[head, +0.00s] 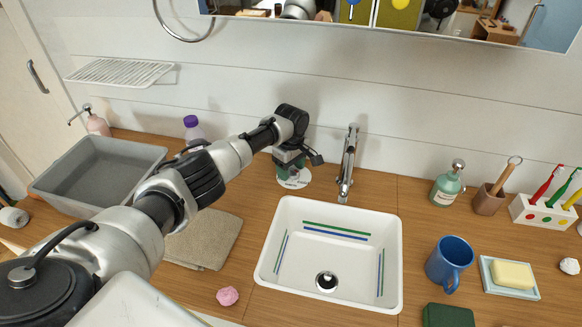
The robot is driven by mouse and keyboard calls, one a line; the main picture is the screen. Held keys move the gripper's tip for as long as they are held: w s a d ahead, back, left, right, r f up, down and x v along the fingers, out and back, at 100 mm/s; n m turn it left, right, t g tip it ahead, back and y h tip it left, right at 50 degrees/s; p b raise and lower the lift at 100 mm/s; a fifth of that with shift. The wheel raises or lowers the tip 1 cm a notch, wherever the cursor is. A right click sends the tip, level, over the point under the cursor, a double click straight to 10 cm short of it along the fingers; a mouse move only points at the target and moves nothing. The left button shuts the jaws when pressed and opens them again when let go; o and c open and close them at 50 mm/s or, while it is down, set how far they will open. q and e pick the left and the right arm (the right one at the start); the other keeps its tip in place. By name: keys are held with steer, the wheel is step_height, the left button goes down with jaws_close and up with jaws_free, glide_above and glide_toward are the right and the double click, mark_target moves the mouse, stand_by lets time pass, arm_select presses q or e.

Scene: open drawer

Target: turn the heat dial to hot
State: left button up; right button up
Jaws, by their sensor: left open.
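My left gripper (304,165) reaches in from the left and points down behind the sink, left of the faucet (348,165). It is open. No other dial shows. My right gripper is not in view.
The white sink (390,278) is in front of the faucet. A grey basin (60,195), beige towel (215,240) and purple-capped bottle (193,128) are to the left. A soap bottle (447,188), blue mug (450,262) and soap dish (490,284) are to the right.

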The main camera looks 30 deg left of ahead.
arm_select(q)
steer(key=c, duration=0.9)
